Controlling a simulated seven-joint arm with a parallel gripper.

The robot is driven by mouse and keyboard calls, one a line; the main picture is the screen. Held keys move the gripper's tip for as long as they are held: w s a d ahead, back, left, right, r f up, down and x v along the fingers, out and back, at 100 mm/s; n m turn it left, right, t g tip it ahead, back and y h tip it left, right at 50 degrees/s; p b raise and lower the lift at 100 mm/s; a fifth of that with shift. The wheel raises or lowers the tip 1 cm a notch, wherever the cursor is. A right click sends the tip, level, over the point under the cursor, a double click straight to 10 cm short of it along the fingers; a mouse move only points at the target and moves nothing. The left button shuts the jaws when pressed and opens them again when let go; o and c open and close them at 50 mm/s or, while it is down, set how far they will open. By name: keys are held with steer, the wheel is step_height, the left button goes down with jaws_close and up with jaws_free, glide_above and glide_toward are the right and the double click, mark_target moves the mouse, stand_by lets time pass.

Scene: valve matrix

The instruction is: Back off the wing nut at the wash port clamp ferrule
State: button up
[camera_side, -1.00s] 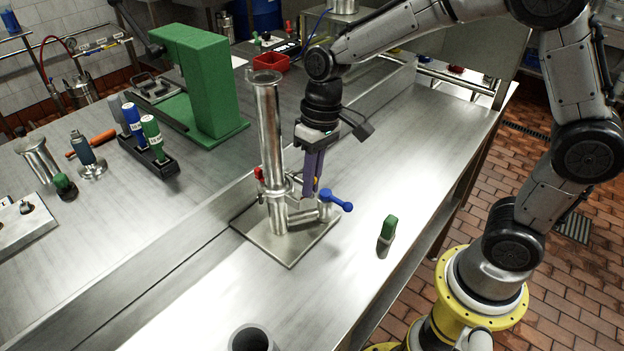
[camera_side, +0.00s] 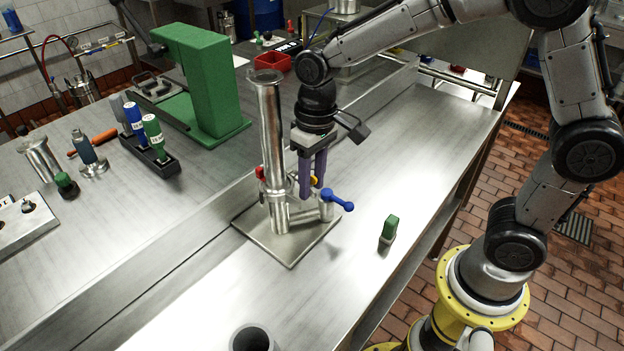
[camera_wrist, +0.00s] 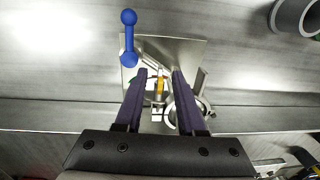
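The steel column assembly (camera_side: 272,150) stands upright on a square plate on the bench, with clamps and short side ports near its foot. A small yellow piece (camera_side: 314,181) sits low on it; in the wrist view the yellow piece (camera_wrist: 160,82) lies between my fingers. I cannot tell if it is the wing nut. My gripper (camera_side: 312,191) points down beside the column, with its two purple fingers apart. In the wrist view my gripper (camera_wrist: 160,76) is open, with a visible gap on both sides of the yellow piece. The fingers partly hide the clamp area.
A blue lever (camera_side: 338,200) sticks out to the right of the fingers, and a red handle (camera_side: 260,173) is left of the column. A green-topped block (camera_side: 389,229) stands on the bench at right. A grey cup (camera_side: 252,340) is at the front. The right bench is mostly clear.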

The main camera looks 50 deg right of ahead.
steer(key=shift+r, duration=0.1)
step_height(320, 180, up, 14)
steer(key=d, duration=0.1)
steer(key=shift+f, duration=0.2)
stand_by(0.3)
steer(key=s+d+r+m+t, duration=0.15)
steer(key=s+d+t, duration=0.4)
steer(key=s, duration=0.95)
step_height(320, 180, down, 6)
steer(key=s+d+n, duration=0.1)
steer(key=s+d, duration=0.1)
steer(key=shift+s+r+h, duration=0.15)
steer(key=shift+s+h, duration=0.15)
steer(key=shift+h, duration=0.1)
steer(key=shift+n, duration=0.25)
